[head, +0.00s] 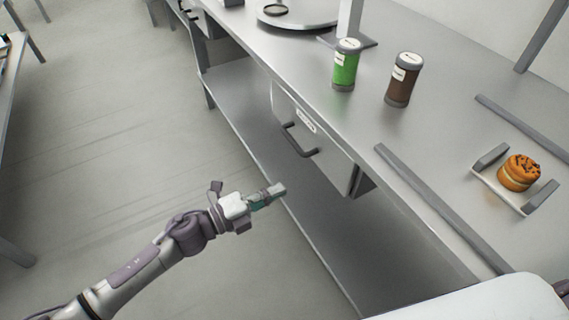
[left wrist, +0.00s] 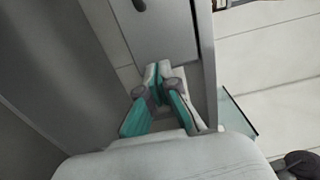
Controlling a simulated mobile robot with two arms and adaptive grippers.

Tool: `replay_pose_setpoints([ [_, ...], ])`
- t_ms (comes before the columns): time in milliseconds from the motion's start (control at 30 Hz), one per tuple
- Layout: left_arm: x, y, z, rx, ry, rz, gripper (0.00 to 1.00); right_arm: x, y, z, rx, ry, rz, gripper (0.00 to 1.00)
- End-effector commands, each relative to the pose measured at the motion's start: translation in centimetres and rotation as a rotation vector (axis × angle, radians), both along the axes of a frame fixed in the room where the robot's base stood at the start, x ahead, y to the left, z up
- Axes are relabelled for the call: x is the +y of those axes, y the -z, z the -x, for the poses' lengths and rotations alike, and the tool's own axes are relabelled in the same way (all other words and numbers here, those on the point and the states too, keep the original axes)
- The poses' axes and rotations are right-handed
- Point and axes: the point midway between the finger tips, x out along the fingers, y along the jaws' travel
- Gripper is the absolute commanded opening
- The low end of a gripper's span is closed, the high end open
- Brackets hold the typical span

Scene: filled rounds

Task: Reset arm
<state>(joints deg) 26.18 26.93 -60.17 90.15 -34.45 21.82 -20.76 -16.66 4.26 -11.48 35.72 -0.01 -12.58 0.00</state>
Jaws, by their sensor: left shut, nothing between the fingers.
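My left arm comes in from the lower left of the head view. Its gripper (head: 274,191) is shut and empty, in front of the steel counter and below the level of its top. In the left wrist view the teal-sided fingers (left wrist: 158,78) meet at their tips with nothing between them. A grey drawer (head: 312,138) with a dark handle is under the counter top, above and to the right of the gripper in the head view. The gripper looks apart from the drawer handle. My right gripper is not in view.
On the counter (head: 290,62) stand a green jar (head: 345,68) and a brown jar (head: 402,82). A filled round pastry (head: 518,174) sits on a small tray (head: 483,178) at the right. A grey rail (head: 440,205) lies along the counter. The floor (head: 110,130) at left is clear.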

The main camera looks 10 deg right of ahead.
Motion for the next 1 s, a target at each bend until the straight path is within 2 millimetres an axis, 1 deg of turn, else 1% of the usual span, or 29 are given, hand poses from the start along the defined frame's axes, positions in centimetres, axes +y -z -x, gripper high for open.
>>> replay_pose_setpoints([
  [200,0.3,0.1,-0.1,0.008,-0.009,0.002,0.00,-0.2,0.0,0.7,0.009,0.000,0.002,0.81],
  [267,0.7,0.6,-0.8,0.039,-0.040,0.006,0.00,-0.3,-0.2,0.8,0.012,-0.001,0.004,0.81],
  [333,1.8,2.0,-2.2,0.118,-0.118,0.022,0.00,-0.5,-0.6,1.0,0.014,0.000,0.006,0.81],
  [367,2.6,3.1,-3.0,0.168,-0.165,0.030,0.00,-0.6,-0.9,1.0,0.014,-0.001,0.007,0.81],
  [400,3.8,4.7,-4.0,0.243,-0.238,0.043,0.00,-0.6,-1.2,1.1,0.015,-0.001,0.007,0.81],
  [467,6.2,7.8,-5.3,0.375,-0.364,0.065,0.00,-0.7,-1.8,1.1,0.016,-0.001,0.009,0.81],
  [500,8.0,10.3,-5.8,0.469,-0.453,0.080,0.00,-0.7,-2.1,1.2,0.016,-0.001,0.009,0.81],
  [567,10.8,14.0,-5.8,0.607,-0.580,0.103,0.00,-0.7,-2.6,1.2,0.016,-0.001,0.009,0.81],
  [600,12.6,16.5,-5.3,0.693,-0.660,0.116,0.00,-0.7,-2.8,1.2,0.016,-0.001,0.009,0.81],
  [667,15.2,20.2,-4.1,0.817,-0.777,0.132,0.00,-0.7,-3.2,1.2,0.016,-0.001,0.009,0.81],
  [700,16.8,22.6,-2.9,0.896,-0.850,0.143,0.00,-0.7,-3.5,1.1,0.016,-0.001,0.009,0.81],
  [767,19.1,26.0,-0.6,1.010,-0.954,0.156,0.00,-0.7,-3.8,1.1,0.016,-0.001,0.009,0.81],
  [800,20.5,28.1,1.2,1.083,-1.022,0.163,0.00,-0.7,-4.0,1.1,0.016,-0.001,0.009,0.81],
  [867,22.4,31.0,4.2,1.189,-1.121,0.173,0.00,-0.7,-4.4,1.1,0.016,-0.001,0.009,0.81],
  [900,23.7,32.8,6.4,1.255,-1.186,0.177,0.00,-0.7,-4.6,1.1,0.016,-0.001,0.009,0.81],
  [967,25.2,35.3,10.1,1.355,-1.280,0.184,0.00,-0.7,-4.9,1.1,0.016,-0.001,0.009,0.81],
  [1000,26.1,36.8,12.6,1.419,-1.340,0.188,0.00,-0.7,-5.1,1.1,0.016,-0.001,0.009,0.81],
])
